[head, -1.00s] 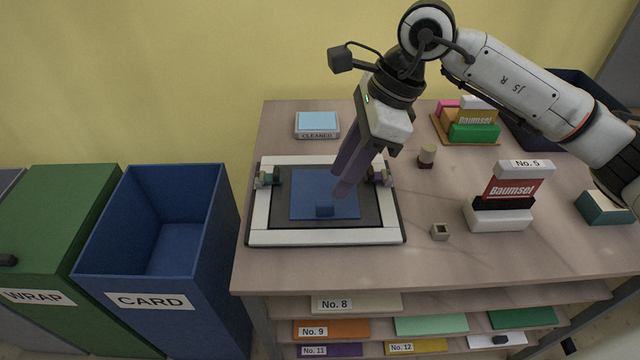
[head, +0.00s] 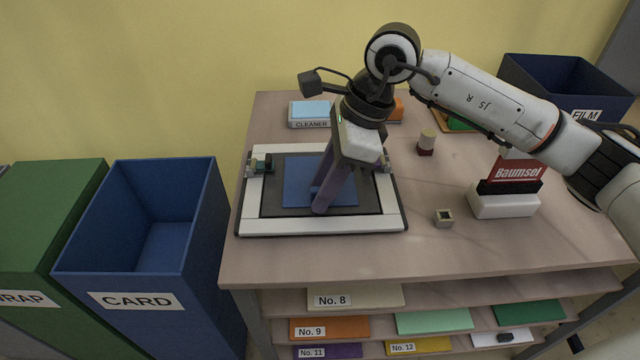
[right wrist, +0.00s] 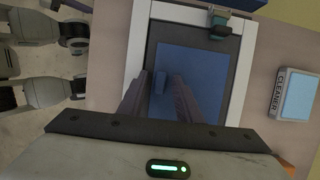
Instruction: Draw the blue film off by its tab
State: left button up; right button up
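The blue film (head: 297,180) lies flat on the dark panel of the white-framed lightbox (head: 275,226). It also shows in the right wrist view (right wrist: 195,65). Its small raised blue tab (right wrist: 160,82) stands between the fingertips of my right gripper (right wrist: 160,84) in that view. In the head view the right gripper (head: 318,199) hides the tab. The fingers point down close to the film, apart and on either side of the tab; I cannot tell whether they touch it. My left gripper is not in view.
Small clamps sit on the lightbox's left edge (head: 262,165) and right edge (head: 385,160). A cleaner box (head: 309,112) stands behind. A small square block (head: 444,217) and a Baumsel stand (head: 505,205) are right. The FILM bin (head: 550,80) is back right; the CARD bin (head: 140,270) is left.

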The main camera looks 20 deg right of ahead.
grip_shut()
jog(key=shift+r, duration=0.1)
jog(key=shift+r, duration=0.4)
jog(key=shift+r+p, duration=0.2)
jog(key=shift+p, duration=0.15)
